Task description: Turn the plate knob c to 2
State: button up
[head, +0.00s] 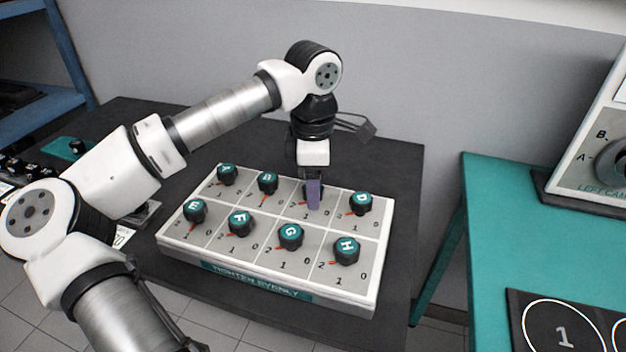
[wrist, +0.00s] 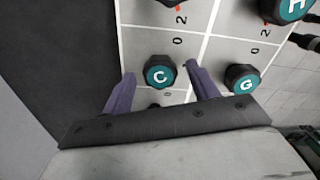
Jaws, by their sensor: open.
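Knob C (wrist: 160,72) is a black knob with a teal cap, on the top plate of the white panel (head: 268,262). It is in the back row, between knob B and knob D. My gripper (head: 313,205) points down over it, with purple fingers. In the wrist view my open gripper (wrist: 160,74) has one finger on each side of knob C, with a visible gap on both sides. In the head view the fingers mostly hide knob C. A bit of red shows at its lower left, but I cannot clearly read its setting.
Knob B (head: 267,183), knob D (head: 361,203) and knob G (head: 290,236) stand close around knob C. Knob H (head: 346,250) is at the front right. The panel lies on a dark table (head: 395,165). A teal table (head: 500,215) stands at the right.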

jog(key=shift+r, duration=0.1)
notch_tip(320, 180, up, 14)
jog(key=shift+b, duration=0.3)
jog(key=shift+f, duration=0.25)
